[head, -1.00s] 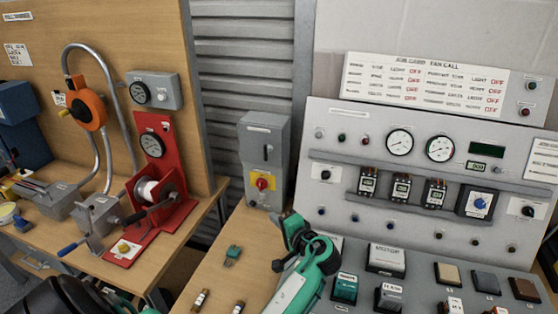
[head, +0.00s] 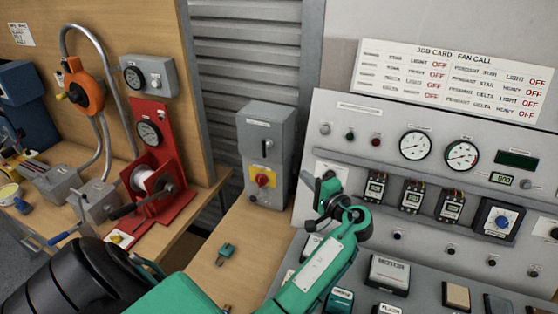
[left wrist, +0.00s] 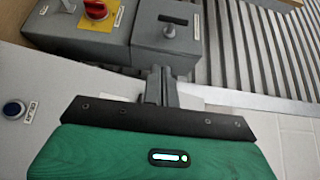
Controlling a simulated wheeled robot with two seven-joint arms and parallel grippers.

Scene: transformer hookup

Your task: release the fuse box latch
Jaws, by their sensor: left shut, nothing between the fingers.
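The grey fuse box (head: 252,180) stands upright at the back of the wooden bench, left of the control panel. Its upper part carries a dark upright latch handle (head: 267,147), and a red rotary switch (head: 263,180) on a yellow plate sits below. My left gripper (head: 324,184) is shut and empty, to the right of the box and apart from it in the picture. My right gripper is out of view.
The control panel (head: 340,110) with gauges and contactors stands close to the right of my left gripper. A small green part (head: 226,254) lies on the bench in front of the box. A red winch stand (head: 170,180) is at the left, past a gap between benches.

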